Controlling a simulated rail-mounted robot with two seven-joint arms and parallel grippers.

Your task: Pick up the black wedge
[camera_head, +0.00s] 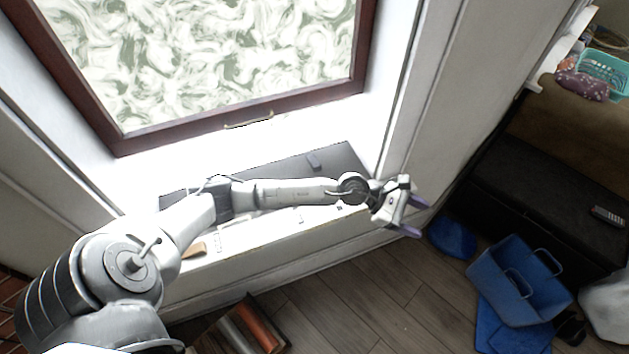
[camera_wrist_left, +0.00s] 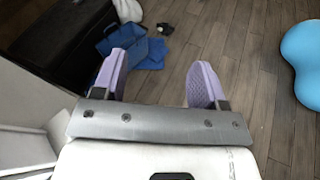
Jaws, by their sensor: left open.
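Small black items (camera_head: 570,327) also lie on the floor beside the blue basket, and show in the wrist view (camera_wrist_left: 165,28); I cannot tell whether one is a wedge. My right gripper is not in view.
A blue basket (camera_head: 520,284) stands on the wood floor by a black chest (camera_head: 545,195) holding a remote (camera_head: 607,215). A framed window (camera_head: 220,50) rises behind the sill. A light-blue rounded object (camera_wrist_left: 303,62) lies on the floor. Open floor (camera_head: 375,300) lies below the sill.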

